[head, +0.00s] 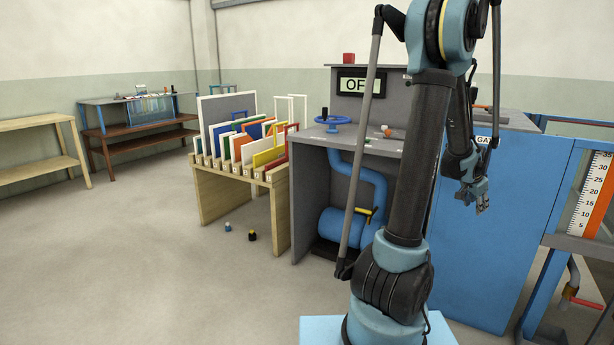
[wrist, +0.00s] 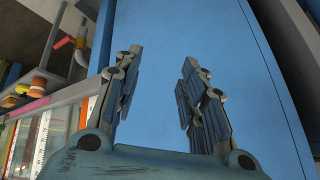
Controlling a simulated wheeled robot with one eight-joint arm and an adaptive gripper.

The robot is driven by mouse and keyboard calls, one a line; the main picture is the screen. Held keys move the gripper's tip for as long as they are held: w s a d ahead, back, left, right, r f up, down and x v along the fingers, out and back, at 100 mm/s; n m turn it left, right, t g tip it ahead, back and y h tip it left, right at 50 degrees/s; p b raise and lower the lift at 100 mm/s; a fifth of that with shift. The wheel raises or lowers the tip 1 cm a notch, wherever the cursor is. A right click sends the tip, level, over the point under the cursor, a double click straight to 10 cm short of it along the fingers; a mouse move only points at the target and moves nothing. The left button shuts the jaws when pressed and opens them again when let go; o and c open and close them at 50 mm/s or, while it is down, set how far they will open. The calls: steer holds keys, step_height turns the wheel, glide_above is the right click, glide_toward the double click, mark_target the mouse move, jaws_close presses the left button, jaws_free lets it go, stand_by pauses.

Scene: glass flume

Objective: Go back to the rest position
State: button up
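My gripper (head: 480,203) hangs at the right of the head view, in front of the blue cabinet (head: 490,250), with its fingers pointing down and to the right. In the wrist view my gripper (wrist: 160,92) has its two fingers apart, with nothing between them. The blue panel (wrist: 225,70) shows behind the fingers. A gap to the panel cannot be judged exactly.
A grey console (head: 312,205) with a blue handwheel (head: 333,120), a blue pump (head: 340,226) and an OFF display (head: 361,85) stands beside my arm. A wooden rack (head: 232,193) holds coloured panels. Two small bottles (head: 251,236) are on the floor. The left floor is free.

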steer(key=s+a+r+n+y, duration=0.1)
steer(key=s+a+r+n, duration=0.1)
steer(key=a, duration=0.8)
steer(key=s+a+r+n+y, duration=0.1)
steer(key=s+a+n, duration=0.2)
steer(key=a, duration=0.6)
steer(key=s+a+r+n+y, duration=0.1)
steer(key=s+a+r+n, duration=0.1)
steer(key=a, duration=0.8)
steer(key=s+a+f+n+g+y, duration=0.1)
steer(key=s+a+f+n, duration=0.2)
steer(key=s+a, duration=0.5)
steer(key=s+a+f+n+y, duration=0.1)
steer(key=s+a+f+n, duration=0.2)
steer(key=s+a+n, duration=0.2)
steer(key=s+a, duration=0.3)
steer(key=s, duration=0.2)
steer(key=shift+f+g+y, duration=0.15)
steer(key=shift+g+y, duration=0.15)
steer(key=shift+g, duration=0.1)
steer(key=shift+c, duration=0.6)
